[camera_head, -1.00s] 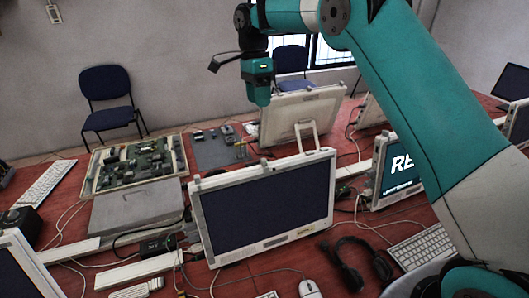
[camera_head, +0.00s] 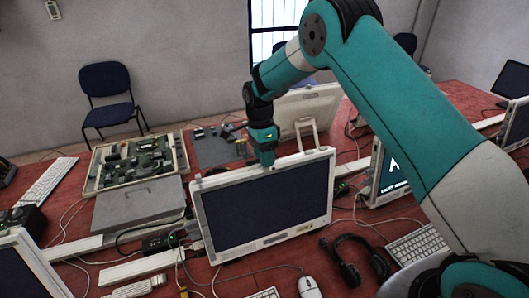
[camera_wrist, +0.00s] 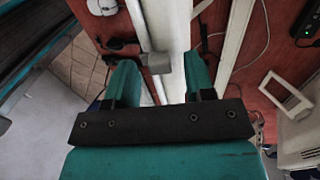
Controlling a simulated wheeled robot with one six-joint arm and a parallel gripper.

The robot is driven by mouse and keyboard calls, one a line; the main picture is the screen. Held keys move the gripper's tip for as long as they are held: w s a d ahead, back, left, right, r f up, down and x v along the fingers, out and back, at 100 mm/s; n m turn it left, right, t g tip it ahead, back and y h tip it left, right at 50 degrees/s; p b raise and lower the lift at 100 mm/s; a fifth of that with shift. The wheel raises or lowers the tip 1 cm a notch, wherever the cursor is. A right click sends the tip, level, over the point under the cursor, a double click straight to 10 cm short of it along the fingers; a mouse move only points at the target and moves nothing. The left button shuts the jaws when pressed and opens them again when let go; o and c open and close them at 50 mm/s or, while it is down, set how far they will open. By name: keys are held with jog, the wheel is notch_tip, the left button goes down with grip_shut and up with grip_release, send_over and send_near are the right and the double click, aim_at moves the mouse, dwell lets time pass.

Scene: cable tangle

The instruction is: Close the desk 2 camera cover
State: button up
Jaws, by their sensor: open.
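The middle monitor (camera_head: 265,208) stands on the red desk, with a dark screen and a pale frame. My gripper (camera_head: 267,164) points down at the middle of its top edge. In the wrist view, my gripper (camera_wrist: 160,65) is open, with one teal finger on each side of the pale edge of the monitor (camera_wrist: 165,25). A small grey block (camera_wrist: 158,62) sits on that edge between the fingertips; it looks like the camera cover. I cannot tell whether the fingers touch it or how far it is closed. The head view hides it behind my gripper.
A second monitor (camera_head: 310,108) stands behind. A lit screen (camera_head: 393,172) is to the right, partly behind my arm. An open case of circuit parts (camera_head: 137,163) lies left. Headphones (camera_head: 352,262) and a mouse (camera_head: 309,287) lie in front. Cables cross the desk.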

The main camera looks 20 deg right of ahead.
jog(key=shift+f, duration=0.25)
grip_shut()
jog(key=shift+d+r+b, duration=0.1)
jog(key=shift+d+b, duration=0.25)
jog(key=shift+d, duration=0.95)
grip_release()
jog(key=shift+d, duration=0.15)
